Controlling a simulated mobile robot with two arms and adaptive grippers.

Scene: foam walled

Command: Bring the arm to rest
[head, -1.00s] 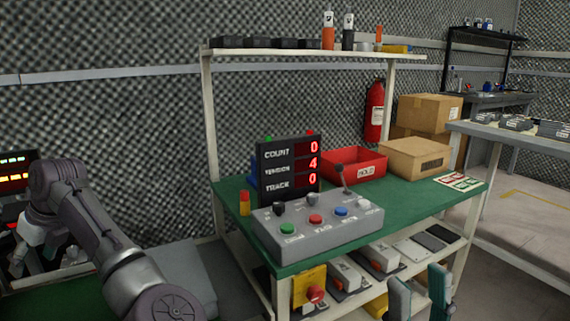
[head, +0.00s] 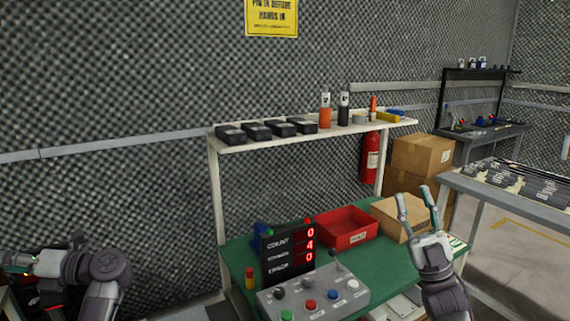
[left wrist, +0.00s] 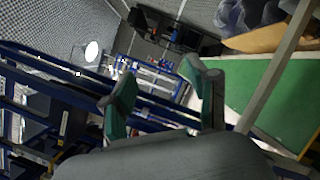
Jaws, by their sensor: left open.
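My right gripper (head: 416,199) is raised in the head view, in front of the cardboard box and the right end of the bench. Its two fingers point up and stand apart, with nothing between them. My left arm is folded at the lower left of the head view, and its hand is at the left edge, partly cut off. In the left wrist view the fingers of my left gripper (left wrist: 160,86) are apart and empty.
A green bench (head: 235,252) holds a button console (head: 328,296), a counter display (head: 275,260) and a red bin (head: 344,230). A shelf (head: 216,138) with several black boxes stands above. A side table (head: 453,184) is at right.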

